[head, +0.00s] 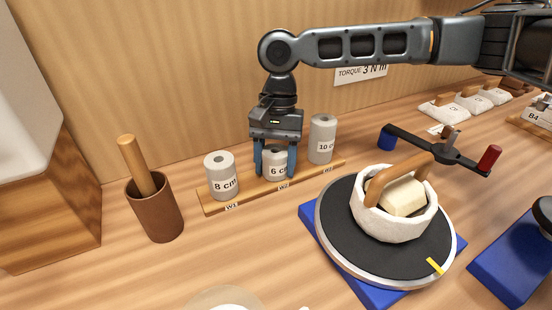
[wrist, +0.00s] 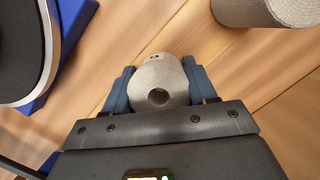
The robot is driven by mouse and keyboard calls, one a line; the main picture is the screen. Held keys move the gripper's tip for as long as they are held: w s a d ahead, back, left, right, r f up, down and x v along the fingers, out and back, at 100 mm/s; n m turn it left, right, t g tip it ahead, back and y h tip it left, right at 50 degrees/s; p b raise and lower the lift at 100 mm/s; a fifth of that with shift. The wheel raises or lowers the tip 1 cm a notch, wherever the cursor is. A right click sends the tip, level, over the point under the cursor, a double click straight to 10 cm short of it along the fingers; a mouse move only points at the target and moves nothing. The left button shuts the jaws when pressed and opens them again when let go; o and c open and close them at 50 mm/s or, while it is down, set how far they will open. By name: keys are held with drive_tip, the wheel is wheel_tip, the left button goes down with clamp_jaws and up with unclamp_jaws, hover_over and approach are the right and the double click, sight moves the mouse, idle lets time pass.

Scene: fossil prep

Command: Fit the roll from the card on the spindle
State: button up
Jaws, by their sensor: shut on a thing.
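My gripper (head: 276,165) points down at the wooden rack, shut on the grey-white "6 cm" roll (head: 275,151). The roll stands upright at the middle place, marked W2. In the wrist view the roll (wrist: 158,78) sits between the two blue fingers, its round centre hole facing the camera. The taller "8 cm" roll (head: 221,176) stands to its left at W1. The tallest, "10 cm" roll (head: 321,139) stands to its right at W3. I cannot make out which thing is the spindle, and no card naming a roll is readable.
A black turntable (head: 335,235) on a blue base holds a white ring with a block inside. A dark crossbar with blue and red ends (head: 489,158) is behind it. A brown cup (head: 155,208) with a wooden stick stands left. A torque sign (head: 361,73) is on the wall.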

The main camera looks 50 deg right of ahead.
sight(274, 155)
clamp_jaws()
drive_tip(key=shift+r, duration=0.2)
drive_tip(key=shift+r+p, duration=0.45)
drive_tip(key=shift+p, duration=0.5)
drive_tip(key=shift+s+a+p+v, duration=0.15)
drive_tip(key=shift+a+p+v, duration=0.05)
drive_tip(key=shift+p+v, duration=0.95)
drive_tip(key=shift+s+a+p+v, duration=0.1)
drive_tip(key=shift+a+p+v, duration=0.15)
drive_tip(key=shift+p+v, duration=0.9)
drive_tip(key=shift+s+a+p+v, duration=0.2)
drive_tip(key=shift+p+v, duration=0.65)
drive_tip(key=shift+p, duration=0.6)
drive_tip(key=shift+r, duration=0.2)
drive_tip(key=shift+s+a+p+v, duration=0.1)
drive_tip(key=shift+a+p+v, duration=0.1)
drive_tip(key=shift+v, duration=0.6)
drive_tip(key=shift+s+a+p+v, duration=0.1)
drive_tip(key=shift+a+p+v, duration=0.1)
drive_tip(key=shift+v, duration=0.6)
drive_tip(key=shift+s+a+p+v, duration=0.1)
drive_tip(key=shift+p+v, duration=0.1)
drive_tip(key=shift+v, duration=0.55)
